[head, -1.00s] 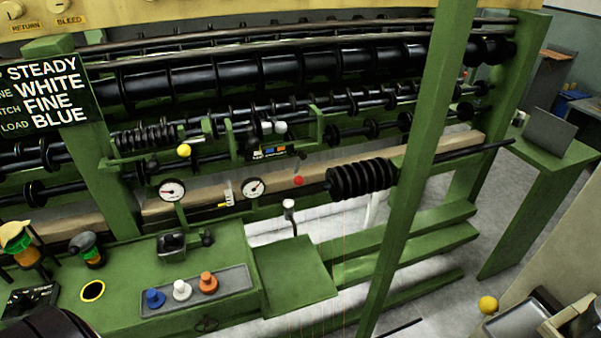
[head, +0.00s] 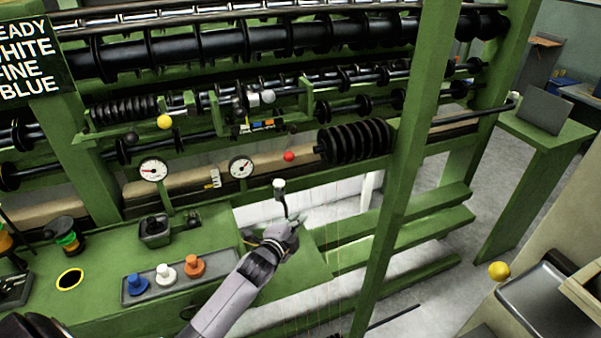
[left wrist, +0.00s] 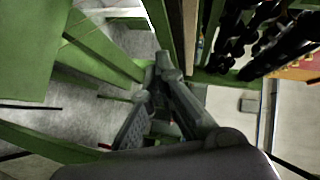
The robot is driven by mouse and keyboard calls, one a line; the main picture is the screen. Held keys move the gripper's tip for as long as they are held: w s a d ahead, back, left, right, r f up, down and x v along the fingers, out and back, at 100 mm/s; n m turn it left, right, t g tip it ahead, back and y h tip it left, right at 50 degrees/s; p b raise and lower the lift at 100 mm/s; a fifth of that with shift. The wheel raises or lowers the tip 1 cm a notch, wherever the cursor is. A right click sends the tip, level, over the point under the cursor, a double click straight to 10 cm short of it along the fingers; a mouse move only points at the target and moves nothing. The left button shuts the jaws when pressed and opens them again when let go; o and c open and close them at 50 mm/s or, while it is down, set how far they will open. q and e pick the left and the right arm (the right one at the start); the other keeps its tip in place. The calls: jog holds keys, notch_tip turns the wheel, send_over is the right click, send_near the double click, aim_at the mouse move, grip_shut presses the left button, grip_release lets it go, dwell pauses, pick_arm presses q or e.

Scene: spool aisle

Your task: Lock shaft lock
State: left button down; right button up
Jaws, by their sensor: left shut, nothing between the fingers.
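No part is clearly labelled as the shaft lock. A lever with a white tip (head: 279,184) stands upright in front of the green machine frame in the head view. A red ball knob (head: 289,156) is just above it, left of a black ribbed roller (head: 355,142) on the shaft. In the left wrist view the fingers (left wrist: 163,66) are closed and empty. My right gripper is out of view.
A green upright post (head: 415,150) stands right of the roller. Left of my arm, a console tray (head: 215,287) holds blue, white and orange knobs. Two dials (head: 153,169) sit above the console.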

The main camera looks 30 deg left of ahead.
pick_arm(q)
notch_tip(320, 180, up, 11)
jog(key=w+m+t, duration=0.2)
jog(key=m, duration=0.1)
jog(key=shift+w+a+t+b, duration=0.15)
jog(key=shift+a+t+b, duration=0.15)
jog(key=shift+b, duration=0.05)
jog(key=shift+f, duration=0.15)
jog(key=w, duration=1)
jog(key=a, duration=0.1)
jog(key=s+a+p, duration=0.1)
jog(key=a+p, duration=0.1)
jog(key=a, duration=0.1)
jog(key=shift+s, duration=0.25)
jog(key=shift+f, duration=0.1)
